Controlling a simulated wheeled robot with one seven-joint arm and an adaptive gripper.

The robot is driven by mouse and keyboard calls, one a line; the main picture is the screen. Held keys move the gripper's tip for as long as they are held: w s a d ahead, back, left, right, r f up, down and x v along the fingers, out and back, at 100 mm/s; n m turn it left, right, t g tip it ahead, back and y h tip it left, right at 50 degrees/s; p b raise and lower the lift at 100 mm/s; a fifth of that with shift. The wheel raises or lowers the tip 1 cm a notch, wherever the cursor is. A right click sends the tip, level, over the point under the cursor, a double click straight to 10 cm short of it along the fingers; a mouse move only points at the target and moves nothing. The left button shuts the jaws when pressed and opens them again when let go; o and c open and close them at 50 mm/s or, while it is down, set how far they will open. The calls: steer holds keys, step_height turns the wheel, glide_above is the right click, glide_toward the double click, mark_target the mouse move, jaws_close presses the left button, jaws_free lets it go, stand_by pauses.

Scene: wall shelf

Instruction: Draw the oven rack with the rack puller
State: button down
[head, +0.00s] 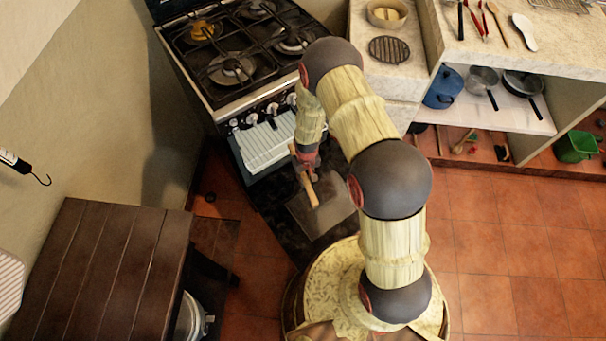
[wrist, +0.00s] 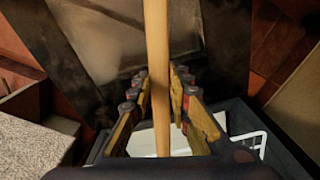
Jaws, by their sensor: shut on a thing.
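The oven rack (head: 268,146) is a white wire rack at the open front of the oven, below the stove knobs. It also shows in the wrist view (wrist: 248,138), low behind my fingers. The rack puller (head: 308,190) is a pale wooden stick. My gripper (head: 305,160) is shut on it, just right of the rack. In the wrist view the stick (wrist: 156,35) runs straight between the two fingers of my gripper (wrist: 160,80). The puller's working end is hidden, so I cannot tell whether it touches the rack. The lowered oven door (head: 322,210) lies below.
The stove top (head: 240,50) with burners is above the oven. A stone counter (head: 410,50) and shelf with pots (head: 482,80) stand to the right. A dark wooden table (head: 100,265) is at lower left. A black-handled hook (head: 25,166) is at the left wall. Tiled floor at right is clear.

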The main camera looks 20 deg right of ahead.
steer(key=s+d+b, duration=0.3)
steer(key=s, duration=0.6)
steer(key=s+d+b, duration=0.2)
steer(key=s+b, duration=0.1)
steer(key=s, duration=0.5)
steer(key=shift+s+d, duration=0.4)
stand_by(1.0)
steer(key=shift+r, duration=0.2)
step_height(320, 180, up, 3)
steer(key=p, duration=0.3)
steer(key=shift+r, duration=0.1)
